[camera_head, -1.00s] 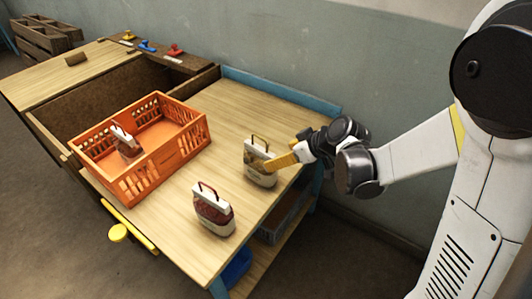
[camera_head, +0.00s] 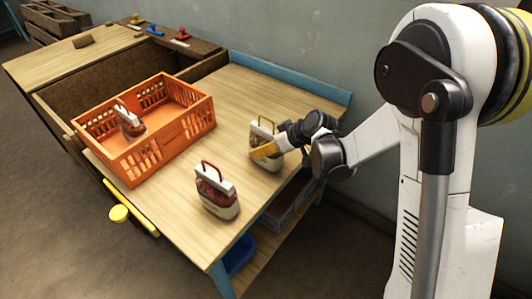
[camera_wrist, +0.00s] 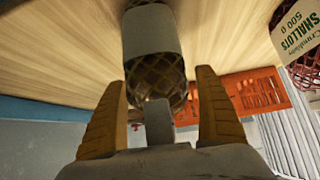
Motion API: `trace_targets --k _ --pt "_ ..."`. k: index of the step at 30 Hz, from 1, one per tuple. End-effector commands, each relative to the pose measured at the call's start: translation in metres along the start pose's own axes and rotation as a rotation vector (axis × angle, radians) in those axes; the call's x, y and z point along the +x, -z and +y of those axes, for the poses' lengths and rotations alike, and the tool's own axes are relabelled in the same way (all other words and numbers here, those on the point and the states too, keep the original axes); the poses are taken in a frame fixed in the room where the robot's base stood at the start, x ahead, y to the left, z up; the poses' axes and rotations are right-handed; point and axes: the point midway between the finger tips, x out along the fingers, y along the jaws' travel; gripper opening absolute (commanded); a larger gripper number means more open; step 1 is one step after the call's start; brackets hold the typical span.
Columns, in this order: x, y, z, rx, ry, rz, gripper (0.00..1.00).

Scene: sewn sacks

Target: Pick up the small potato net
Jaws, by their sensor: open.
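The potato net (camera_head: 257,134) is a small mesh bag with a pale band and a dark handle, standing on the right part of the wooden table. In the wrist view the dark netting (camera_wrist: 157,75) and a grey band lie between and beyond the finger tips. My gripper (camera_head: 266,151) is at this net, its yellow fingers covering part of it in the head view. In the wrist view my gripper (camera_wrist: 161,80) is open, one finger on each side of the net. I cannot tell whether either finger touches it.
A red net labelled shallots (camera_wrist: 303,45) stands nearby; it also shows in the head view (camera_head: 217,192). Another red net (camera_head: 130,122) is in the orange crate (camera_head: 150,160) at left. A blue rail (camera_head: 290,78) and wall lie behind. The table (camera_head: 185,180) is clear between crate and nets.

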Motion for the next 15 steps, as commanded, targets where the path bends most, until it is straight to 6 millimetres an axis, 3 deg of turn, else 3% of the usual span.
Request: trace_targets --k 6,13,15 --pt "0.0012 0.0007 0.0001 0.000 0.000 0.000 0.82" --pt "0.0010 0.0006 0.0001 0.000 0.000 0.000 0.13" --pt "0.0010 0.0005 0.0001 0.000 0.000 0.000 0.13"
